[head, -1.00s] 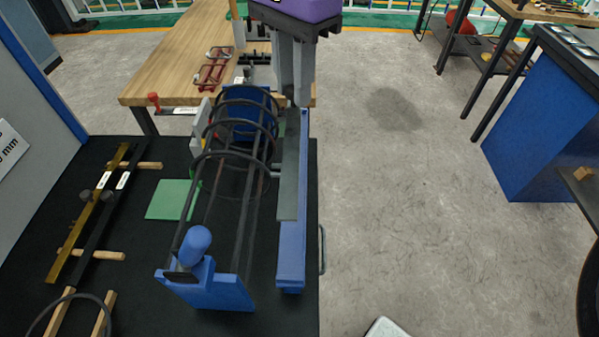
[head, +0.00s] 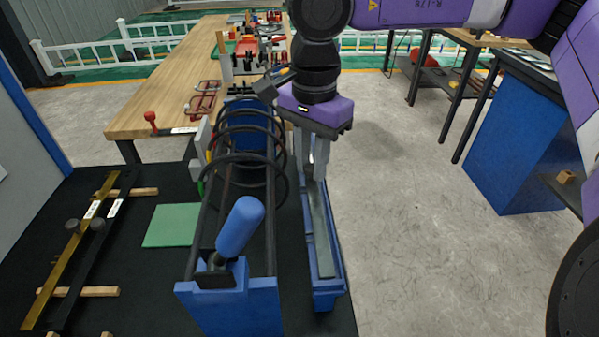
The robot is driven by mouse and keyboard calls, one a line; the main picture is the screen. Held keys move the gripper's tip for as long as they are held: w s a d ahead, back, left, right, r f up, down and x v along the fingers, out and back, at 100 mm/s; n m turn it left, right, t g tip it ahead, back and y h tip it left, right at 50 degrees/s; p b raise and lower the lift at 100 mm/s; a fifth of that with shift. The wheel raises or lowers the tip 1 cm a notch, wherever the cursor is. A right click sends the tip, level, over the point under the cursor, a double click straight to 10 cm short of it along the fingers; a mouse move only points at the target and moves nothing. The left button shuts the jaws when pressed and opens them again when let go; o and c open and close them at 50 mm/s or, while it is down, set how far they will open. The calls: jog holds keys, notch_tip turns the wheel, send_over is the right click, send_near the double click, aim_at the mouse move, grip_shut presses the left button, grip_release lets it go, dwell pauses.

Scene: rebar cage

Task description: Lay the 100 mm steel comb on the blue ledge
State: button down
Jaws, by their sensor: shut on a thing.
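The steel comb (head: 322,245) is a long grey strip running toward me along the blue ledge (head: 328,294), on the right side of the cage stand. It lines up with the ledge and appears within its edges. I cannot tell whether it rests on the ledge or hangs slightly above it. My gripper (head: 317,176) points down over the far part of the comb and is shut on it. The fingertips and the comb's far end are partly hidden.
Dark rebar hoops (head: 250,155) and long bars stand left of the ledge, with a blue handle (head: 240,228) in front. A brass bar (head: 68,262) and a black bar (head: 96,249) lie on wooden blocks at left. A wooden table (head: 170,90) stands behind.

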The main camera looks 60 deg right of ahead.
aim_at(312, 167)
jog(key=shift+f, duration=0.4)
jog(key=c, duration=1.2)
grip_release()
jog(key=shift+c, duration=0.2)
jog(key=shift+r, duration=0.15)
notch_tip(312, 167, up, 12)
